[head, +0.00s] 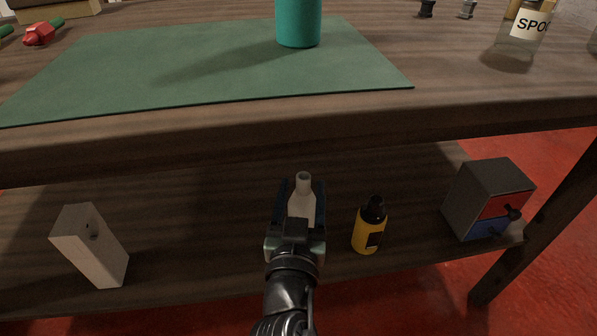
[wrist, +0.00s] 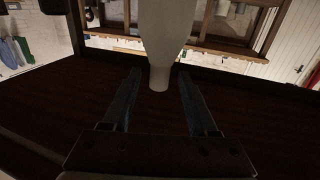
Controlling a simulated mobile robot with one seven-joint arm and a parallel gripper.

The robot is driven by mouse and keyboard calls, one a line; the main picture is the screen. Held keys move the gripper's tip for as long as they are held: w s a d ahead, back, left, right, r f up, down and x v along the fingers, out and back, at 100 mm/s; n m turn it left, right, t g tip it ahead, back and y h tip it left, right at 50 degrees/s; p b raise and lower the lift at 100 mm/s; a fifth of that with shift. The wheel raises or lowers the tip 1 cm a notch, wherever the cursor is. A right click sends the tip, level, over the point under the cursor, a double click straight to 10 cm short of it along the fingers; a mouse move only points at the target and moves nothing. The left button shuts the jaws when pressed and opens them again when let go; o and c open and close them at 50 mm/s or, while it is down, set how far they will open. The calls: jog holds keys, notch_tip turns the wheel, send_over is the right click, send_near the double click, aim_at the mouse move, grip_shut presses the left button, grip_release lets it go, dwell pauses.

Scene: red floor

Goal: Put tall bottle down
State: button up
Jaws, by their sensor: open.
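A pale, tall bottle (head: 302,203) with a narrow neck is at the lower shelf (head: 200,210), under the tabletop. It appears upright. My gripper (head: 304,186) is around it, with one finger on each side. In the wrist view the bottle (wrist: 166,32) shows large, with its neck end between the fingertips of my gripper (wrist: 159,74). The fingers are spread, with gaps visible beside the neck. The bottle's base is hidden behind my gripper in the head view, so its contact with the shelf cannot be seen.
A yellow bottle with a black top (head: 369,226) stands close on the right. A small drawer box (head: 480,200) is farther right, and a white block (head: 90,245) is far left. The tabletop's front edge (head: 250,135) overhangs, with a green mat (head: 200,60) and teal cylinder (head: 298,24) above.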

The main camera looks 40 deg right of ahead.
jog(key=v, duration=0.7)
dwell(0.5)
